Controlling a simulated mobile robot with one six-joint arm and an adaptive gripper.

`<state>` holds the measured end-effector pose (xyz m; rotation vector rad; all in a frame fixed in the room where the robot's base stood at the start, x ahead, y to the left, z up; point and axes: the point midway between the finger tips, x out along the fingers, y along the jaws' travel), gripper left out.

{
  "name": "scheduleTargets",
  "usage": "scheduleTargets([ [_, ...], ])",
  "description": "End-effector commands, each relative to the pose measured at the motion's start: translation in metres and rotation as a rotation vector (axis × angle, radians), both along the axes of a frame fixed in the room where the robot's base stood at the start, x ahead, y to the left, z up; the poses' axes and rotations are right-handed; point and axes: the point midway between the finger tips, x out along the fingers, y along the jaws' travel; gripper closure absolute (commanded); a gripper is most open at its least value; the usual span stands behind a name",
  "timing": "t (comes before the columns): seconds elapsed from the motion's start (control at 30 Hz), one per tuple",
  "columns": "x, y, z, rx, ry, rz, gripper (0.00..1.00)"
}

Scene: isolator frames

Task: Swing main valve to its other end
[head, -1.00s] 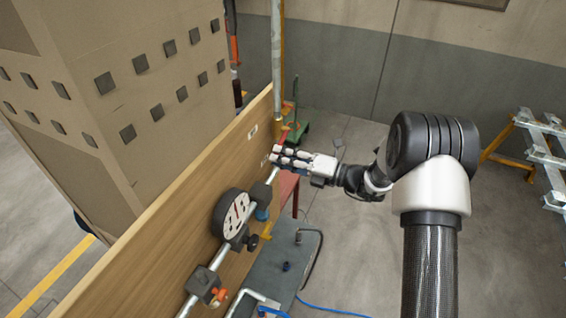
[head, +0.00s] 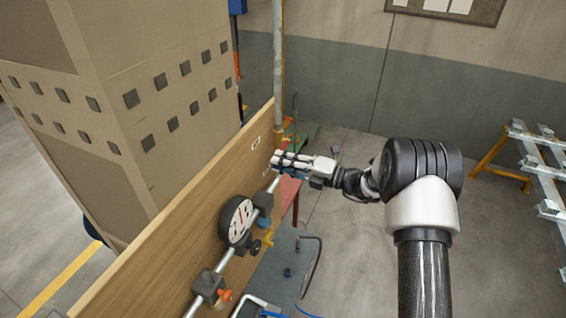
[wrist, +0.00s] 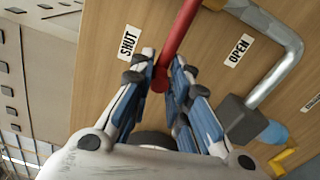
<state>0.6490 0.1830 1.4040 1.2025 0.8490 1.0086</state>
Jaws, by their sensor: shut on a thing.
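The main valve's red lever (wrist: 178,35) shows in the wrist view, running from the top edge down to a rounded end between my fingers. My gripper (wrist: 165,72) is shut on that end, one blue-and-white finger on each side. The lever lies between the SHUT label (wrist: 129,42) and the OPEN label (wrist: 239,50), nearer to SHUT. In the head view, my gripper (head: 280,162) is at the far part of the wooden board (head: 165,245); the lever cannot be made out there, and its pivot is outside the wrist view.
A silver pipe (wrist: 282,68) bends beside the OPEN label, leading to a grey fitting (wrist: 235,118). A round gauge (head: 237,220) and an orange-handled valve (head: 222,296) sit on the board nearer me. A tall cardboard-coloured cabinet (head: 115,130) stands behind the board.

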Motion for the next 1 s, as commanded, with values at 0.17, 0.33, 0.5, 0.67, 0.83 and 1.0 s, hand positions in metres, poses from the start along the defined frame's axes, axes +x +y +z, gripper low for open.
scheduleTargets([
  [0.17, 0.004, -0.001, 0.010, 0.007, -0.022, -0.006, 0.74],
  [0.33, 0.003, -0.001, 0.007, 0.005, -0.017, -0.004, 0.65],
  [0.5, 0.002, -0.001, 0.005, 0.003, -0.011, -0.004, 0.65],
  [0.67, 0.001, -0.005, 0.004, 0.002, -0.009, -0.005, 0.65],
  [0.83, -0.007, -0.030, 0.004, 0.003, -0.008, -0.008, 0.65],
  [1.0, -0.020, -0.065, 0.004, 0.003, -0.008, -0.008, 0.65],
])
